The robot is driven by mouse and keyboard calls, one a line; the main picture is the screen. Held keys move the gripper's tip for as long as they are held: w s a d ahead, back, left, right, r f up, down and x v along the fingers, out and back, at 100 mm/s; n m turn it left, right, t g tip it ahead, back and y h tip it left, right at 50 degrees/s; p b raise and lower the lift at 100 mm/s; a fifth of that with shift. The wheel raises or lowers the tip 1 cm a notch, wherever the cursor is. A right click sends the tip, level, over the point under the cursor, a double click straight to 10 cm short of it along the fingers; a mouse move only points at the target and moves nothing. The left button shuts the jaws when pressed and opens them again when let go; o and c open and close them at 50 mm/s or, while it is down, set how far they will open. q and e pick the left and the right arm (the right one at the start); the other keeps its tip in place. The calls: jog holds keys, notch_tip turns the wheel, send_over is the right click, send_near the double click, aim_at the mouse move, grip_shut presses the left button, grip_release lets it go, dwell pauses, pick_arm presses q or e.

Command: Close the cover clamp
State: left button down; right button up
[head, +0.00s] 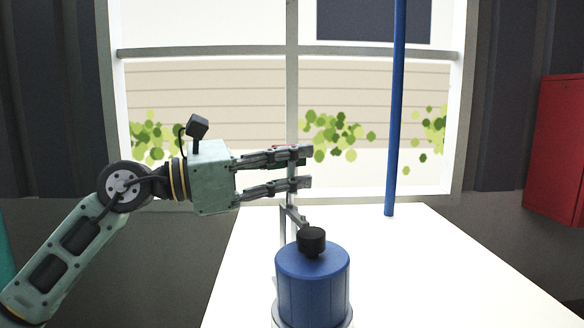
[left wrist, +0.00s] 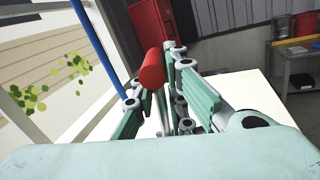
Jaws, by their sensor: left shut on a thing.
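A blue cylinder (head: 312,287) stands on the white table at the front, with a black knob-like piece (head: 311,241) on its top. A grey metal clamp arm (head: 294,217) rises behind it, up towards my left gripper. My left gripper (head: 303,169) comes in level from the left, above and behind the blue cylinder. In the left wrist view its fingers are closed around a red cylindrical clamp handle (left wrist: 153,69). In the head view the fingers hide most of that handle. My right gripper is in neither view.
The white table (head: 440,260) is clear to the right of the blue cylinder. A blue pole (head: 394,120) stands upright at its back edge, before the window. A red cabinet (head: 556,150) hangs at the right. A grey workbench (left wrist: 296,58) shows farther off in the wrist view.

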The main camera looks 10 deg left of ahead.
pick_arm(q)
jog(key=shift+s+d+f, duration=0.1)
jog(key=shift+d+f, duration=0.1)
jog(key=shift+f, duration=0.15)
jog(key=c, duration=2.1)
grip_release()
jog(key=o, duration=0.4)
jog(key=shift+s+a+r, duration=0.1)
jog(key=shift+s+r, duration=0.1)
jog(key=shift+c, duration=0.2)
jog(key=shift+w, duration=0.1)
jog(key=shift+a, duration=0.15)
jog(key=v, duration=1.1)
jog(key=shift+s+a, duration=0.2)
jog(key=shift+a, duration=0.15)
